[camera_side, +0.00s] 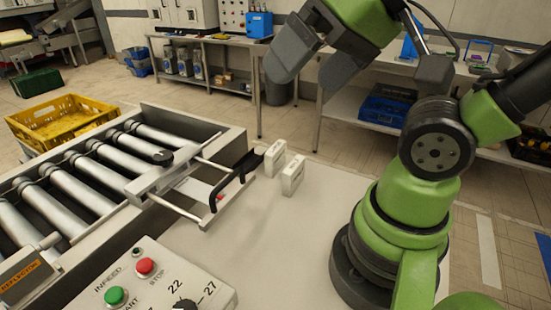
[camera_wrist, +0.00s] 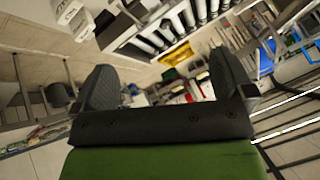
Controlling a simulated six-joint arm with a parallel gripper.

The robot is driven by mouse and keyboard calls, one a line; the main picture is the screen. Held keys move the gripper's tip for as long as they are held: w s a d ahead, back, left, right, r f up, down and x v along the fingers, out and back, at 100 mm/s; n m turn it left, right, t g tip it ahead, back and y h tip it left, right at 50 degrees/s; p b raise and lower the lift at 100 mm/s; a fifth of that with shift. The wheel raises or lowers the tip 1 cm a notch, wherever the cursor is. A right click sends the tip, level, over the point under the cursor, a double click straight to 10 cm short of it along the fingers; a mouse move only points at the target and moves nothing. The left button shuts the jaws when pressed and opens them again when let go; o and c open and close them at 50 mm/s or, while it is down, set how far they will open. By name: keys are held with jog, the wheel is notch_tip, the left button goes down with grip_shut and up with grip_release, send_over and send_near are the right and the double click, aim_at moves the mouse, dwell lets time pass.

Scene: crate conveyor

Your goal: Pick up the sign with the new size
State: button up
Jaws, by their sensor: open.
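Two small white upright signs stand side by side on the pale table: the rear sign (camera_side: 275,158) and the front sign (camera_side: 292,175). Any numbers on them are too small to read. My gripper (camera_side: 356,72) is high above the table, up and to the right of both signs and well apart from them. Its dark fingers are spread with nothing between them, as the wrist view also shows (camera_wrist: 160,78). A control panel (camera_side: 150,285) at the front has a dial marked 22 and 27; its setting is unclear.
A sign holder with a black handle (camera_side: 235,178) sits at the conveyor's end, close left of the signs. The roller conveyor (camera_side: 85,185) fills the left. A yellow crate (camera_side: 62,122) stands behind it. The table front of the signs is clear. Workbenches stand at the back.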

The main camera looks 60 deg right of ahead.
jog(key=w+d+f+n+g+h, duration=0.1)
jog(key=w+d+g+h, duration=0.1)
jog(key=w+d, duration=0.45)
jog(key=n+g, duration=0.3)
jog(key=g, duration=0.2)
send_over(276, 147)
jog(key=f, duration=1.8)
jog(key=shift+w+d+f, duration=0.1)
jog(key=shift+d+f, duration=0.1)
jog(key=shift+f, duration=0.1)
notch_tip(276, 147, down, 4)
jog(key=shift+r, duration=0.2)
jog(key=shift+a+f, duration=0.2)
jog(key=shift+f, duration=2.95)
jog(key=c, duration=0.8)
